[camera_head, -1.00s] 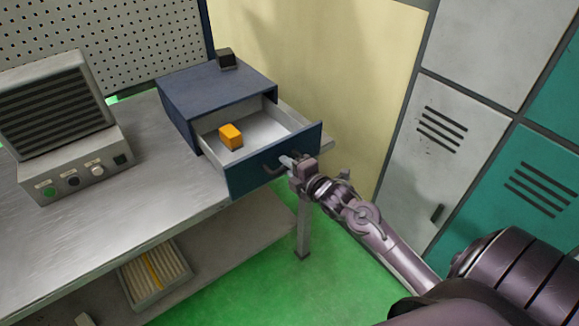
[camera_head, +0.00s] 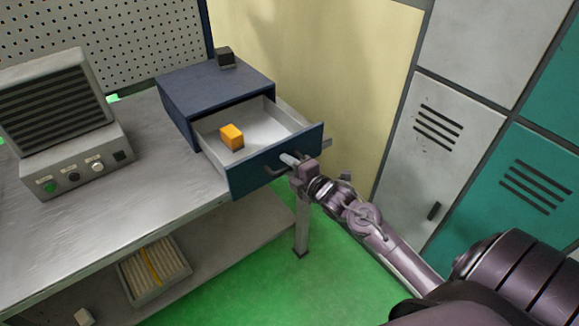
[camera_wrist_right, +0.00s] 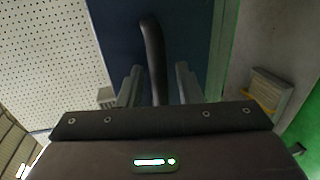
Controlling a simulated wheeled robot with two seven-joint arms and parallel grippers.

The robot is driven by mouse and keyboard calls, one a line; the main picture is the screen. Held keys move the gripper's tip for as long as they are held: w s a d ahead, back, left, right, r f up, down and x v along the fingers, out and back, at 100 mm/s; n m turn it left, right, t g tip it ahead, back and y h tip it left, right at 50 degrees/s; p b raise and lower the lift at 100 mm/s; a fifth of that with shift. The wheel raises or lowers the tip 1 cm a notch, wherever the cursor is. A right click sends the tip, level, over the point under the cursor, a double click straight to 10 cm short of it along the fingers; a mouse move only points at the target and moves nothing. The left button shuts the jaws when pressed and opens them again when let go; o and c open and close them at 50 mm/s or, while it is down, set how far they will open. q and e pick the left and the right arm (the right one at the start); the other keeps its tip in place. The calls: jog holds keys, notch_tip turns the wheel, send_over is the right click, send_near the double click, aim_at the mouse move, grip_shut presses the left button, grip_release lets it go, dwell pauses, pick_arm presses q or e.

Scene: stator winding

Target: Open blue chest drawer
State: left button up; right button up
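The blue chest (camera_head: 212,90) stands on the workbench with its drawer (camera_head: 262,170) pulled well out. An orange block (camera_head: 231,137) lies inside the drawer. The dark drawer handle (camera_head: 272,170) is on the drawer front; in the right wrist view the handle (camera_wrist_right: 153,55) shows between the fingers. My right gripper (camera_head: 289,160) is at the handle's right part, in front of the drawer. In the right wrist view its fingers (camera_wrist_right: 159,85) are apart, with a gap visible beside the handle. My left gripper is not in view.
A grey device with knobs (camera_head: 75,155) stands on the workbench (camera_head: 130,205) at left. A tray (camera_head: 155,270) lies on the lower shelf. Lockers (camera_head: 425,150) stand at right; green floor is clear between.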

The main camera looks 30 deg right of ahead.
jog(key=b+v, duration=0.1)
jog(key=v, duration=0.7)
jog(key=shift+w, duration=0.1)
dwell(0.4)
jog(key=s+d+f+m+g+h, duration=0.1)
jog(key=s+f+m+g, duration=0.3)
jog(key=f, duration=1.2)
jog(key=s+f+m+g+h, duration=0.15)
jog(key=s+f+m, duration=0.4)
jog(key=f, duration=0.95)
jog(key=s+a+f+m+g, duration=0.3)
jog(key=s+f, duration=0.7)
jog(key=s, duration=0.4)
jog(key=s+a+f+m+g+y, duration=0.1)
jog(key=s+a+f+m+g, duration=0.3)
jog(key=s+f, duration=0.7)
jog(key=s+a+g, duration=0.2)
jog(key=s+a, duration=0.2)
jog(key=shift+f, duration=0.25)
jog(key=shift+a+y, duration=0.1)
jog(key=shift+y, duration=0.15)
